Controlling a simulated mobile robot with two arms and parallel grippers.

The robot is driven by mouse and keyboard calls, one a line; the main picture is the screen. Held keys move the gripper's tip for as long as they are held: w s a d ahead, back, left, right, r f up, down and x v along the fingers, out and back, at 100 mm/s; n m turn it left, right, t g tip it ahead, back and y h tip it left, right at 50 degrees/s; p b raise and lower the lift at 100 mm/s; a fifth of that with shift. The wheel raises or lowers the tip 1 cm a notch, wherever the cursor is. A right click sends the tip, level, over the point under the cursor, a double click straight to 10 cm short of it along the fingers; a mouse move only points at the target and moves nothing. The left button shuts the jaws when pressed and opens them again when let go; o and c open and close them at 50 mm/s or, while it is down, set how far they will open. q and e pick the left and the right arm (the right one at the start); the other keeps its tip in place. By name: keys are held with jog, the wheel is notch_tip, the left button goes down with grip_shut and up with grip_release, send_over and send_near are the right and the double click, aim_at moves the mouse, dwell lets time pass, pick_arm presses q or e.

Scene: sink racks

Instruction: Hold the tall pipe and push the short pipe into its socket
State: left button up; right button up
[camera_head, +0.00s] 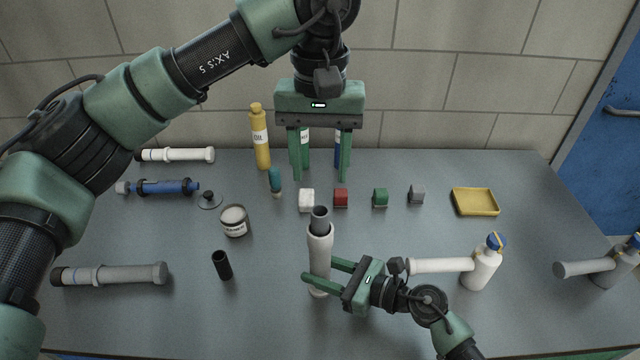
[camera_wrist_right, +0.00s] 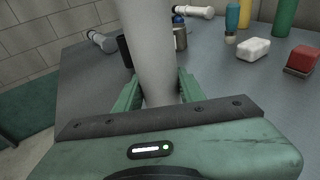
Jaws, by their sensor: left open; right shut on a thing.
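The tall pipe (camera_head: 319,250) is light grey and stands upright near the table's middle, with a wider collar at its top. The short pipe (camera_head: 320,218) is darker grey, open at its upper end, and stands upright in that collar with its upper part showing. How deep it sits is hidden. My right gripper (camera_head: 320,269) is shut on the tall pipe's lower part; the pipe also fills the middle of the right wrist view (camera_wrist_right: 150,45). My left gripper (camera_head: 320,178) is open and empty, pointing down, above and behind the short pipe.
A white block (camera_head: 306,200), red block (camera_head: 341,198) and green block (camera_head: 380,198) stand behind the pipes. A can (camera_head: 234,221) and black tube (camera_head: 222,265) are left. A white bottle (camera_head: 482,267) and yellow tray (camera_head: 475,202) are right. Bottles stand behind my left gripper.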

pick_arm(q)
jog(key=shift+r, duration=0.35)
pick_arm(e)
jog(key=o, duration=1.3)
jog(key=shift+o, duration=0.2)
jog(key=shift+d, duration=0.1)
